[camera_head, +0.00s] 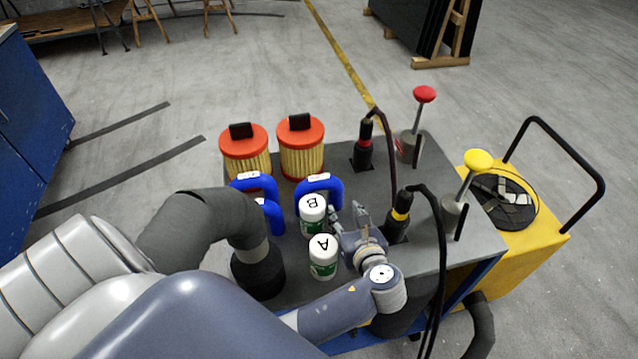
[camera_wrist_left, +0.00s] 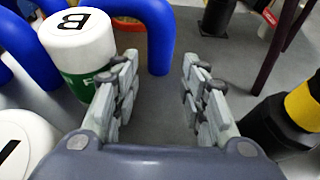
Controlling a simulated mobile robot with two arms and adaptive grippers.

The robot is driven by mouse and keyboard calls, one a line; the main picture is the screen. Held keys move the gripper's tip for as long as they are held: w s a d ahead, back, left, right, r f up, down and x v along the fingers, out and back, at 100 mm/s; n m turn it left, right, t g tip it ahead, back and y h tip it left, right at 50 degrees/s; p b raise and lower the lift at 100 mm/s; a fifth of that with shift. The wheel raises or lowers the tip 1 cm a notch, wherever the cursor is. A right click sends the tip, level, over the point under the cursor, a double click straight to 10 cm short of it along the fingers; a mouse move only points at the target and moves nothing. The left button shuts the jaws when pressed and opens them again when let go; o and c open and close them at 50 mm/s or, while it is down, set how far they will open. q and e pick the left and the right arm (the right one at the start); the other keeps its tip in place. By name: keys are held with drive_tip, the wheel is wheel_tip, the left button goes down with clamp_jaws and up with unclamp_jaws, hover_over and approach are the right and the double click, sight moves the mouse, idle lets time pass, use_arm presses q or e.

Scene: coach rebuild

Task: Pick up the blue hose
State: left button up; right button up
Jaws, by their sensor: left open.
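A blue U-shaped hose (camera_head: 331,184) with a small white label stands on the grey cart top behind the white bottle marked B. In the left wrist view the same hose (camera_wrist_left: 159,42) arches behind the bottle, and its near leg stands just beyond the gap between my fingers. A similar blue hose (camera_head: 262,184) stands to its left, with more blue tube in front of it. My left gripper (camera_head: 348,214) is open and empty, low over the cart, right of bottle B and in front of the hose. My right gripper is not in view.
Bottle B (camera_head: 312,215) and bottle A (camera_head: 323,263) stand close left of my gripper. A black-and-yellow connector (camera_head: 399,222) with a cable stands to its right. Two orange-topped filters (camera_head: 301,155) stand behind the hoses; a black-and-red connector (camera_head: 363,150) is behind right.

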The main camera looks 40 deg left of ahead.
sight(338, 202)
use_arm(q)
drive_tip(key=shift+w+a+f, duration=0.1)
drive_tip(key=shift+w+a, duration=0.2)
drive_tip(key=shift+a, duration=0.1)
drive_tip(key=shift+w+a+f, duration=0.25)
drive_tip(key=shift+w+a, duration=0.1)
drive_tip(key=shift+a, duration=0.05)
drive_tip(key=x, duration=0.5)
drive_tip(key=shift+w+a+p, duration=0.1)
drive_tip(key=shift+a+p, duration=0.05)
drive_tip(key=shift+p, duration=0.15)
drive_tip(key=shift+c, duration=0.8)
clamp_jaws()
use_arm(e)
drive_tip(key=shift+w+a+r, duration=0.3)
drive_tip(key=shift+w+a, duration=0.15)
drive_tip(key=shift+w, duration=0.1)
